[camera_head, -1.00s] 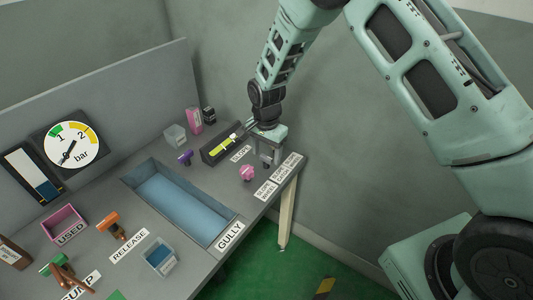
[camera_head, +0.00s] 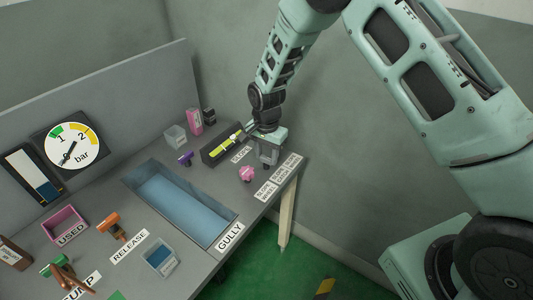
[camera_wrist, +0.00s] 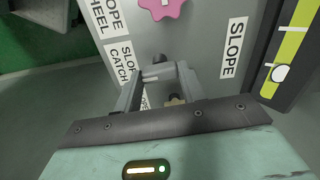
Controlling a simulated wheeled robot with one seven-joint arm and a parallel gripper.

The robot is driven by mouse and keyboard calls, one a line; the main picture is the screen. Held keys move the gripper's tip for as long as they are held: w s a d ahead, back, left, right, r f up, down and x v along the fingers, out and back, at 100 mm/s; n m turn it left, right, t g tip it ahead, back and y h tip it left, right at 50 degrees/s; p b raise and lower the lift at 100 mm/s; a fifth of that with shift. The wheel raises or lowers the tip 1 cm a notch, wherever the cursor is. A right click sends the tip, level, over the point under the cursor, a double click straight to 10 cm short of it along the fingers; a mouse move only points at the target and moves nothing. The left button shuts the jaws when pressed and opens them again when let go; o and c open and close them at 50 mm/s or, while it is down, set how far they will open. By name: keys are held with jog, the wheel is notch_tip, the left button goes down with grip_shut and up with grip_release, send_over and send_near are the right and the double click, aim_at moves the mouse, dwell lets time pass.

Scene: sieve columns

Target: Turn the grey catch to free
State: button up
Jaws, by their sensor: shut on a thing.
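My gripper (camera_wrist: 158,84) is over the right end of the bench, beside the "SLOPE CATCH" label (camera_wrist: 122,68). In the wrist view its fingers are closed around a small grey piece (camera_wrist: 158,72), which looks like the grey catch. A small brass-coloured part (camera_wrist: 175,100) shows between the fingers. The rest of the catch is hidden by the fingers and the gripper body, so its angle cannot be told. In the head view my gripper (camera_head: 269,152) covers the catch.
A pink wheel (camera_head: 247,174) is close to my gripper. A dark block with a yellow-green level vial (camera_head: 222,145) stands behind. The blue-floored gully (camera_head: 180,203) lies to the left. A pressure gauge (camera_head: 73,146) stands at the back. The bench's right edge is near.

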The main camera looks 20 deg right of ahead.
jog(key=n+p, duration=0.1)
jog(key=n, duration=0.3)
jog(key=shift+r, duration=0.1)
jog(key=n+p, duration=0.1)
jog(key=n, duration=0.3)
jog(key=shift+n, duration=0.3)
jog(key=n+p, duration=0.1)
jog(key=n, duration=0.3)
jog(key=shift+n, duration=0.3)
jog(key=shift+n+p, duration=0.35)
jog(key=shift+n, duration=1.55)
jog(key=shift+w, duration=0.1)
jog(key=o, duration=1)
